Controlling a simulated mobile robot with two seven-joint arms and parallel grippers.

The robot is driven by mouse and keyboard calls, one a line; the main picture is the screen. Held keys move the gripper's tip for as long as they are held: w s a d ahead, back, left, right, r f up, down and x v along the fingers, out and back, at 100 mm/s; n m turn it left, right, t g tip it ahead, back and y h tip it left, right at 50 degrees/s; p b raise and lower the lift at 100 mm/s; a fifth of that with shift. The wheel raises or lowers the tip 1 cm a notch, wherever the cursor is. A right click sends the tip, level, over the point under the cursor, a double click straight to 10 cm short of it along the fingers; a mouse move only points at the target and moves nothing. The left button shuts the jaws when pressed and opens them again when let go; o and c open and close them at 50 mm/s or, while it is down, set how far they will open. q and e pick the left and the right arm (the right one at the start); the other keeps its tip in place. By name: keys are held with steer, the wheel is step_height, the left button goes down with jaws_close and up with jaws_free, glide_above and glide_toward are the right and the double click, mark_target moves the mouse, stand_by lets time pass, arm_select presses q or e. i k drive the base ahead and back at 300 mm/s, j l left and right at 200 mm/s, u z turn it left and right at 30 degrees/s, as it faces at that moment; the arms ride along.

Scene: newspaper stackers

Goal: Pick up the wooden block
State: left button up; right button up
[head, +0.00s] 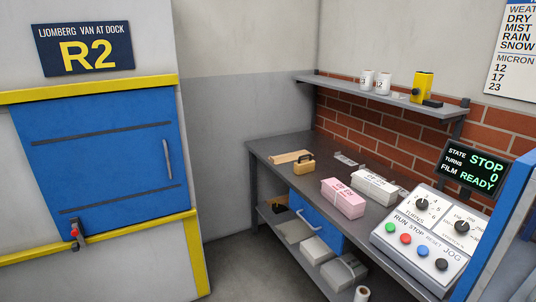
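A flat, light tan wooden block (288,157) lies on the grey workbench (262,149) near its far left end. A small yellow-brown piece with a dark part (304,166) sits right against or just in front of it; I cannot tell whether they touch. Neither of my grippers shows in the head view.
A control panel (425,238) and screen (473,167) stand at right. Mugs (367,81) and a yellow device (422,87) are on the wall shelf (395,98). Floor at left is clear.

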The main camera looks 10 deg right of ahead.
mark_target(307, 165)
steer(key=i+z, duration=0.2)
steer(key=i, duration=0.2)
steer(key=i+j+z, duration=0.2)
steer(key=i, duration=0.25)
steer(key=i+j+z, duration=0.15)
steer(key=i, duration=0.25)
steer(key=i+j+z, duration=0.25)
steer(key=i+z, duration=0.2)
steer(key=i+j+z, duration=0.25)
steer(key=z, duration=0.15)
steer(key=i+j+z, duration=0.15)
steer(key=j, duration=0.2)
steer(key=i+j+z, duration=0.2)
steer(key=i+j, duration=0.05)
steer(key=j, duration=0.1)
